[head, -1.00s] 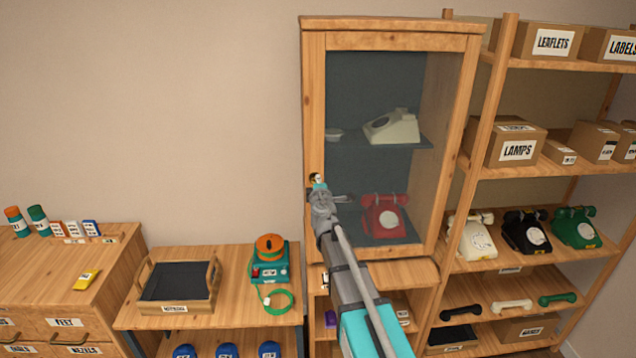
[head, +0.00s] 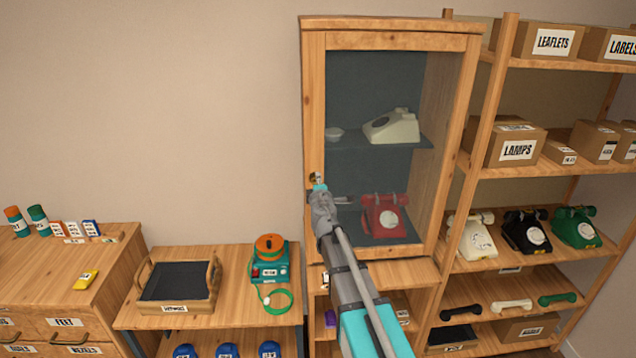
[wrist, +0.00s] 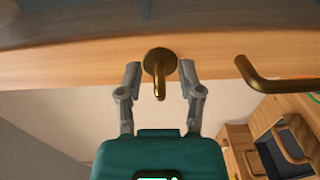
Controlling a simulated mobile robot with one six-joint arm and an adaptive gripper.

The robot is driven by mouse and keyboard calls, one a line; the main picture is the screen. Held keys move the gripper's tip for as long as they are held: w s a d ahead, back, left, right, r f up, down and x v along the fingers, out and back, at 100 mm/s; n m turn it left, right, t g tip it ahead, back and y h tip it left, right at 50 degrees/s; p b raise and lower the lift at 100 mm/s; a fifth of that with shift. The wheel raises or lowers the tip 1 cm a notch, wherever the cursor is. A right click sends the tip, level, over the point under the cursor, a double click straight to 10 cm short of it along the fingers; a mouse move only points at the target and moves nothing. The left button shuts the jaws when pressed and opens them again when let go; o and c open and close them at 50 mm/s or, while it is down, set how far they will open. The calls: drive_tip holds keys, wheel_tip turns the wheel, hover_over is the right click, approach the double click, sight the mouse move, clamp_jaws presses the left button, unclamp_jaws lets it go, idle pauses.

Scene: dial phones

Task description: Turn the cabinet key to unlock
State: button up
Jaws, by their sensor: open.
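The wooden cabinet (head: 313,110) has a glass door, with its key on the left door frame. The brass key (wrist: 159,88) stands out from a round brass plate (wrist: 160,62) in the wrist view. In the head view the key area (head: 316,177) is small and partly covered by my gripper. My gripper (wrist: 160,76) is open, with one grey finger on each side of the key. A gap shows between each finger and the key's shaft. The fingertips are close to the door frame.
A brass door handle (wrist: 275,84) is right of the key in the wrist view, near the right finger. Behind the glass are a red phone (head: 384,217) and a cream phone (head: 392,127). An open shelf (head: 483,130) stands right of the cabinet.

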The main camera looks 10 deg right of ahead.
drive_tip(key=s+a, duration=0.1)
drive_tip(key=s, duration=1)
drive_tip(key=shift+s, duration=0.1)
drive_tip(key=s+d+f+m+g+h, duration=0.6)
drive_tip(key=s+d+f+m+g, duration=0.35)
drive_tip(key=m, duration=0.35)
drive_tip(key=s+a+f+m+g+y, duration=0.2)
drive_tip(key=s+a+f+g+y, duration=0.1)
drive_tip(key=s, duration=0.4)
drive_tip(key=s+a+f+m+g+y, duration=0.1)
drive_tip(key=s+a+f+g+y, duration=0.3)
drive_tip(key=s+f+g, duration=0.1)
drive_tip(key=shift+s+a+f+m+y, duration=0.3)
drive_tip(key=shift+s+a+f+m, duration=0.15)
drive_tip(key=shift+s, duration=0.65)
drive_tip(key=shift+o, duration=0.2)
drive_tip(key=shift+d+g, duration=0.15)
drive_tip(key=shift+g, duration=0.1)
